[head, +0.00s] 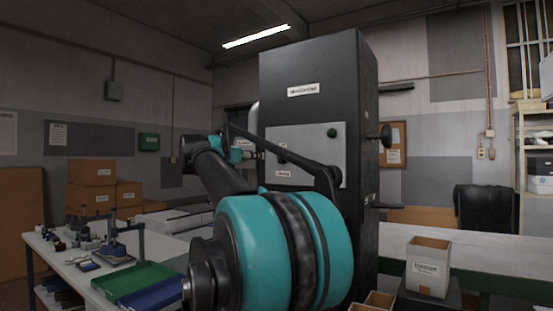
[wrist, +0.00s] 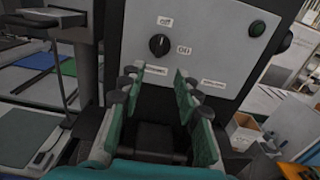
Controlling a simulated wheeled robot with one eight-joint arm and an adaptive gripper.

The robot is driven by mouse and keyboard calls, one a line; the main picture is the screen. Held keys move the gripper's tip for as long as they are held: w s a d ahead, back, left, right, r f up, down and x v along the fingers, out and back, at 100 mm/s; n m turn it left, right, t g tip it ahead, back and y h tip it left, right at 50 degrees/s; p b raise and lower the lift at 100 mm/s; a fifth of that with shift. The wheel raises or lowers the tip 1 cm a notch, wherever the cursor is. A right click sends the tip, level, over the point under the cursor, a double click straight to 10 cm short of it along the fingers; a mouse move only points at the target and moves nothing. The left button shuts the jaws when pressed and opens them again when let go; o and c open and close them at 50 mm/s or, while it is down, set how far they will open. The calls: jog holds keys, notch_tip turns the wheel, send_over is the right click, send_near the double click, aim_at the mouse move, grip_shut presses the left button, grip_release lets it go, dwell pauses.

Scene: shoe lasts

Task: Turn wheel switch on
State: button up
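The wheel switch (wrist: 158,45) is a round black knob on a light grey panel (wrist: 215,60) in the wrist view. An "off" label (wrist: 165,21) sits above it and an "on" label (wrist: 184,50) to its right. The knob has a small pale mark near its top; its exact pointing is too small to tell. My gripper (wrist: 155,78) is open and empty, its teal-padded fingers apart and below the knob in the picture, not touching it. In the head view my arm crosses in front of the panel (head: 312,143) and the knob cannot be made out.
A table (head: 75,258) with green and blue trays stands left. A small box (head: 428,265) stands right. Handles project from the cabinet's right side.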

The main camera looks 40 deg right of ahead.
aim_at(279, 157)
jog(key=x, duration=1.5)
jog(key=shift+d, duration=0.2)
jog(key=shift+c, duration=0.3)
jog(key=shift+f, duration=0.1)
grip_shut()
